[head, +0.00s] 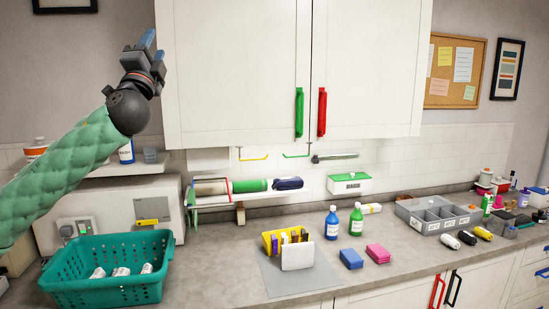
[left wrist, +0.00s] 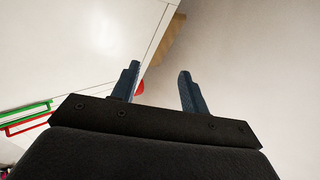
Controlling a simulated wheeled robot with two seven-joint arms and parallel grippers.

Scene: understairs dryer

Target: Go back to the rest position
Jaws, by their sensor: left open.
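My left gripper (head: 150,46) is raised in front of the wall at the upper left in the head view, beside the left edge of the white wall cabinet (head: 240,70). Its blue fingers point up. In the left wrist view the left gripper (left wrist: 158,88) has its two fingers apart with nothing between them. The cabinet doors are shut, with a green handle (head: 299,112) and a red handle (head: 322,112). My right gripper is in neither view.
A teal basket (head: 110,290) with several white items stands below my left arm. The grey counter (head: 215,262) holds a yellow rack (head: 268,240), green and blue bottles, sponges and a grey divided tray (head: 438,226). A shelf (head: 115,168) with bottles lies behind my arm.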

